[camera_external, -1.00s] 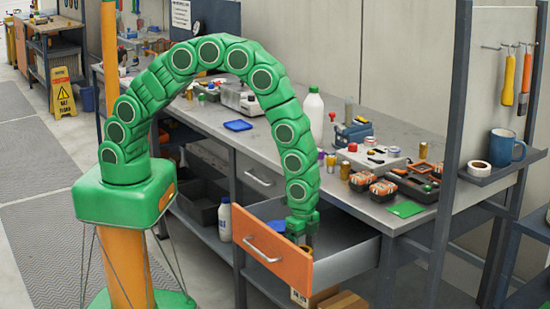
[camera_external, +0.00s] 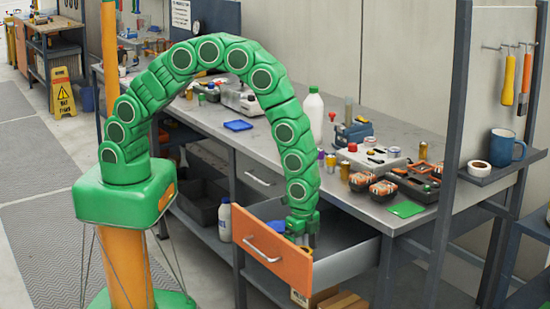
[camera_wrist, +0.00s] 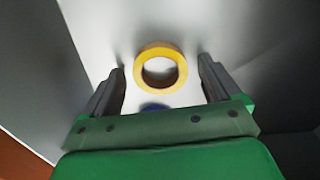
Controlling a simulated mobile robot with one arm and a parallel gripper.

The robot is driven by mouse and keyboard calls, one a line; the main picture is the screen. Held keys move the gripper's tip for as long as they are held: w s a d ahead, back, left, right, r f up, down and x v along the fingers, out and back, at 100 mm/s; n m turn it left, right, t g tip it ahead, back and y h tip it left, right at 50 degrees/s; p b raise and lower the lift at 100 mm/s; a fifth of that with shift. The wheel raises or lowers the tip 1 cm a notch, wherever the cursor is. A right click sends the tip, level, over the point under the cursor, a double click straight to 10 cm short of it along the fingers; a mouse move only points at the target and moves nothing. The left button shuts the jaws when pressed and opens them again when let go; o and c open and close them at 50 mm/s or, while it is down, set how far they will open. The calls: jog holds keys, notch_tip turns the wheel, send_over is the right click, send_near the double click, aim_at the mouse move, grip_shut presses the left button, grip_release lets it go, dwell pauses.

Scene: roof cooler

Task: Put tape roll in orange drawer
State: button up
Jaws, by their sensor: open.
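The orange drawer (camera_external: 272,258) is pulled open below the workbench. My gripper (camera_external: 309,245) reaches down into it, with its fingertips partly behind the orange front. In the wrist view, a yellow tape roll (camera_wrist: 160,50) lies on the pale drawer floor. My open gripper (camera_wrist: 161,68) has one finger on each side of the roll, with gaps between. In the external view, the drawer front hides the roll.
A small blue thing (camera_wrist: 154,106) shows in the drawer, partly hidden by my gripper. The bench top (camera_external: 345,208) above holds tool bins, cans and a green pad (camera_external: 407,209). A white roll (camera_external: 478,164) and blue mug (camera_external: 507,148) stand on the side shelf.

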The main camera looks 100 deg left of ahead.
jog(key=s+a+r+n, duration=0.1)
jog(key=s+r, duration=0.2)
jog(key=r, duration=0.7)
jog(key=s+a+r, duration=0.1)
jog(key=s+r, duration=0.3)
jog(key=r, duration=0.7)
jog(key=s+a+r+n, duration=0.2)
jog(key=s+r, duration=0.3)
jog(key=s, duration=0.6)
jog(key=s+a+r+n+g, duration=0.1)
jog(key=s+r, duration=0.4)
jog(key=s, duration=0.6)
jog(key=s+a+r+n, duration=0.3)
jog(key=s+a+r, duration=0.1)
jog(key=s, duration=0.7)
jog(key=shift+s+r+g, duration=0.4)
jog(key=shift+r, duration=0.15)
jog(key=shift+o, duration=0.9)
jog(key=shift+w, duration=0.1)
